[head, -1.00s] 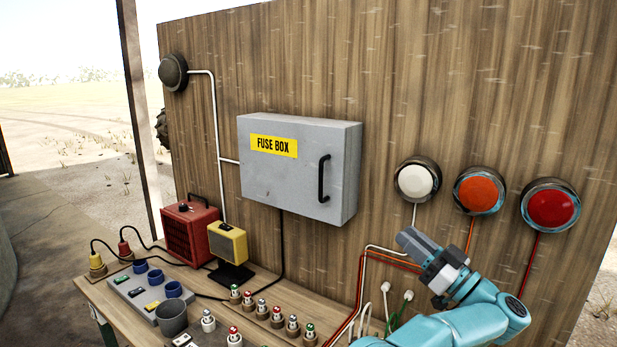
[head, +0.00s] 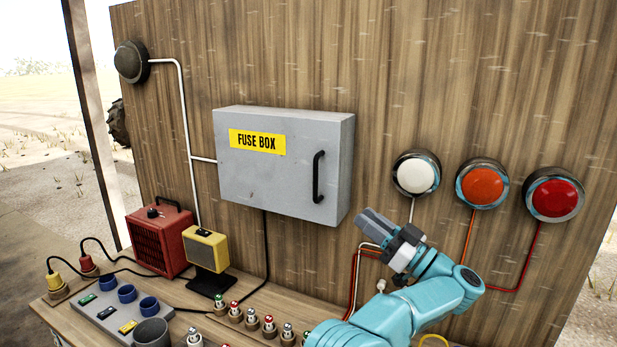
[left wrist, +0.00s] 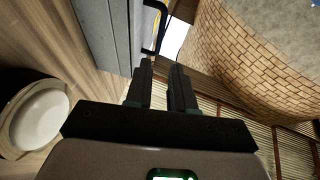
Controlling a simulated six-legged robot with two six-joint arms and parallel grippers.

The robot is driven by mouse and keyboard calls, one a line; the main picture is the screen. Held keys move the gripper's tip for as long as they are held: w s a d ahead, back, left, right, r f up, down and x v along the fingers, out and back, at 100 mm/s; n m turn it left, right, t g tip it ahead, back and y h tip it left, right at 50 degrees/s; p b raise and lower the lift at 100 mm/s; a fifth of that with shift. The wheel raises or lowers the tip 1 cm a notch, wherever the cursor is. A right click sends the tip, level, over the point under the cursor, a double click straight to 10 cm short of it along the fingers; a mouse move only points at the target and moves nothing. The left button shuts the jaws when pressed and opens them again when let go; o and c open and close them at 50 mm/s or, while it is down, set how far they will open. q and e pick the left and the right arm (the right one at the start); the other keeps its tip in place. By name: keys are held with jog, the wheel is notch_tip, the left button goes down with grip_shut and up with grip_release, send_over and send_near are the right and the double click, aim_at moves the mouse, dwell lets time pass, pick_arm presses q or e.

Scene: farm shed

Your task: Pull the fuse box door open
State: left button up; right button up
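The grey fuse box (head: 240,185) hangs on the plank wall with a yellow label. Its door is closed. A black upright handle (head: 318,177) sits near the door's right edge. My left gripper (head: 368,218) is below and right of the handle, apart from it, pointing up and left. In the left wrist view the two fingers (left wrist: 161,68) stand a little apart with nothing between them. The handle (left wrist: 156,30) shows just beyond their tips there, beside the grey box (left wrist: 105,30). My right gripper is in neither view.
White (head: 416,174), orange (head: 482,185) and red (head: 553,196) lamps are on the wall right of the box. Below stand a red heater (head: 158,240), a yellow device (head: 206,248), and several fuses on the bench. The wall between box and white lamp is clear.

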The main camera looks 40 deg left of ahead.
aim_at(317, 179)
pick_arm(q)
jog(key=p+x, duration=0.1)
jog(key=x, duration=0.4)
jog(key=p+x, duration=0.2)
jog(key=x, duration=0.3)
jog(key=p+x, duration=0.2)
jog(key=x, duration=0.3)
jog(key=shift+d+r, duration=0.15)
jog(key=shift+r, duration=0.25)
jog(key=shift+a, duration=0.3)
jog(key=shift+d, duration=0.1)
jog(key=shift+d, duration=0.1)
grip_shut()
